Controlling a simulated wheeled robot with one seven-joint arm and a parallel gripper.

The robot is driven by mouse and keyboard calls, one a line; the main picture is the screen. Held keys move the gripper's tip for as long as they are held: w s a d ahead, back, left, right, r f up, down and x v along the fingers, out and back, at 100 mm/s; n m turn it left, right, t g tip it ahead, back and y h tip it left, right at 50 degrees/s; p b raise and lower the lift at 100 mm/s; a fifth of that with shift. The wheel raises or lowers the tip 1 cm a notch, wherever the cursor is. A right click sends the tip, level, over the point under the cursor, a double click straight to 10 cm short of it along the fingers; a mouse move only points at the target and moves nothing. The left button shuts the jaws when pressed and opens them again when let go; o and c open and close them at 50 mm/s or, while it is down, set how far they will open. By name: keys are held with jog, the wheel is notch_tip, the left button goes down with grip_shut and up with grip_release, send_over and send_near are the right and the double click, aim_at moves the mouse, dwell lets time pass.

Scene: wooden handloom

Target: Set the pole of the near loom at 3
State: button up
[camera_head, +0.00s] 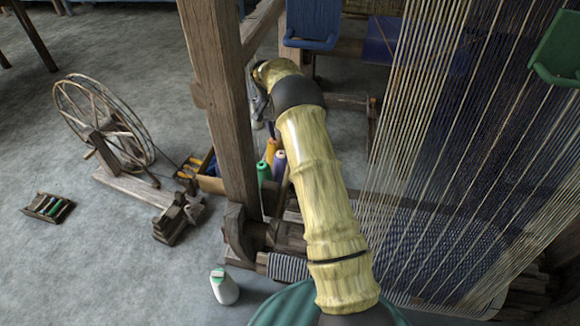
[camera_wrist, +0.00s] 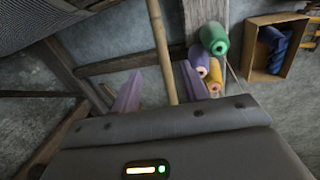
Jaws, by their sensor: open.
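A thin tan bamboo pole (camera_wrist: 157,40) runs down the wrist view between the two purple fingers of my gripper (camera_wrist: 161,72). The fingers are open, with a gap on each side of the pole. The pole's lower end is hidden behind the gripper body. In the head view my arm reaches past the post of the near loom (camera_head: 222,90), and my gripper is mostly hidden behind that post and my wrist. The loom's pale warp threads (camera_head: 405,120) hang at the right. No number 3 can be read in either view.
Green, purple and orange thread spools (camera_wrist: 214,38) stand close to the right finger, beside a wooden box (camera_wrist: 268,50). A spinning wheel (camera_head: 103,122) stands on the floor at the left.

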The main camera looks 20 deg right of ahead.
jog(key=d+f+b, duration=0.1)
jog(key=f+b, duration=0.1)
jog(key=f, duration=0.3)
jog(key=s+f+b, duration=0.1)
jog(key=f, duration=0.5)
jog(key=s+d+f+b, duration=0.1)
jog(key=f+b, duration=0.1)
jog(key=f, duration=0.4)
jog(key=shift+d+b, duration=0.35)
grip_shut()
